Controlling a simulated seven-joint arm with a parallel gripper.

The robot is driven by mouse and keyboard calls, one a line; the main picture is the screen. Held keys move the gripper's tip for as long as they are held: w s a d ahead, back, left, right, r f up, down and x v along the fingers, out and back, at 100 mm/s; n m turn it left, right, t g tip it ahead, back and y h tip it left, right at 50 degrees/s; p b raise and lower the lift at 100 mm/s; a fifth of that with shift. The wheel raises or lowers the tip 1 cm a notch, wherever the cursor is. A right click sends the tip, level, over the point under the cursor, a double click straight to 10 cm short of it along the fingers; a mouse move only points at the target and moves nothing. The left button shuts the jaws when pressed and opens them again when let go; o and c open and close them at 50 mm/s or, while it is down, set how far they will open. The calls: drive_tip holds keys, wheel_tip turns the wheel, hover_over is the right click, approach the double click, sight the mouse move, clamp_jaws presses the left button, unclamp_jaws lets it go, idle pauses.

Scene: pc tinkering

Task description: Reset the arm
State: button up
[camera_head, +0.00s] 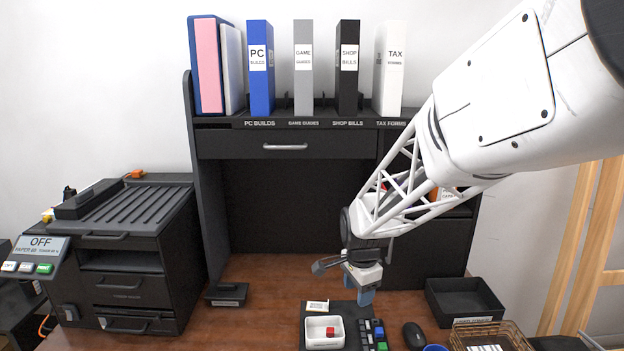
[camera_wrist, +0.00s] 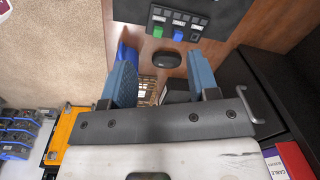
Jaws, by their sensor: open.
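My white arm reaches in from the upper right in the head view. My gripper (camera_head: 358,287) hangs over the desk, above the small keypad and the white tray. Its blue-grey fingers point down. In the wrist view, my gripper (camera_wrist: 161,72) has its two fingers well apart, with nothing held between them. The wicker basket (camera_wrist: 147,90) and the black mouse (camera_wrist: 160,60) show beyond the gap, on or near the desk.
The wooden desk (camera_head: 265,275) holds a white tray (camera_head: 315,341) with a red piece, a keypad (camera_head: 367,334), a mouse (camera_head: 414,335), a black bin (camera_head: 464,299) and a wicker basket (camera_head: 512,335). A black printer (camera_head: 130,260) stands left. Binders (camera_head: 303,85) line the shelf behind.

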drive_tip(key=s+d+r+n, duration=0.2)
drive_tip(key=s+r+n, duration=0.1)
drive_tip(key=s, duration=0.7)
drive_tip(key=s+d+r+n+t, duration=0.1)
drive_tip(key=s+d+r+n, duration=0.2)
drive_tip(key=s, duration=0.7)
drive_tip(key=s+d+r+n, duration=0.2)
drive_tip(key=s+r+n, duration=0.3)
drive_tip(key=s, duration=0.5)
drive_tip(key=shift+d+n+t, duration=0.2)
drive_tip(key=shift+n+t, duration=0.2)
drive_tip(key=shift+n, duration=0.6)
